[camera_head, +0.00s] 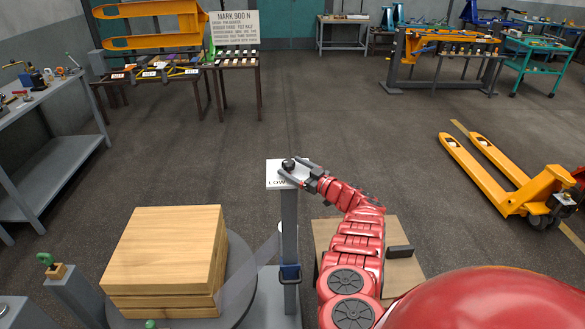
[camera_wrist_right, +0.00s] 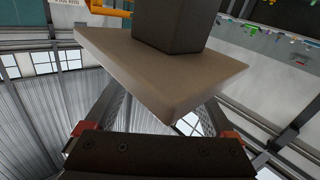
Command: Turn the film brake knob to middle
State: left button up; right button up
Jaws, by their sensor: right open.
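The film brake knob (camera_head: 289,163) is a small dark knob on a light plate (camera_head: 274,168) at the top of a grey post. The visible lettering on the plate reads "LOW". My right gripper (camera_head: 294,170) is at the knob, its fingers open and reaching over the plate. The head view does not show clearly whether they touch the knob. In the right wrist view, a pale slab (camera_wrist_right: 205,75), seemingly the plate, hides the fingertips, and a dark block (camera_wrist_right: 172,25), possibly the knob, stands against it. My left gripper is not in view.
A wooden stack (camera_head: 165,250) sits on a round turntable (camera_head: 242,270) at left. A yellow pallet jack (camera_head: 510,190) stands at right. The floor behind the post is clear.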

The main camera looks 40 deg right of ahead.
jog(key=p+v, duration=0.4)
jog(key=v, duration=1.3)
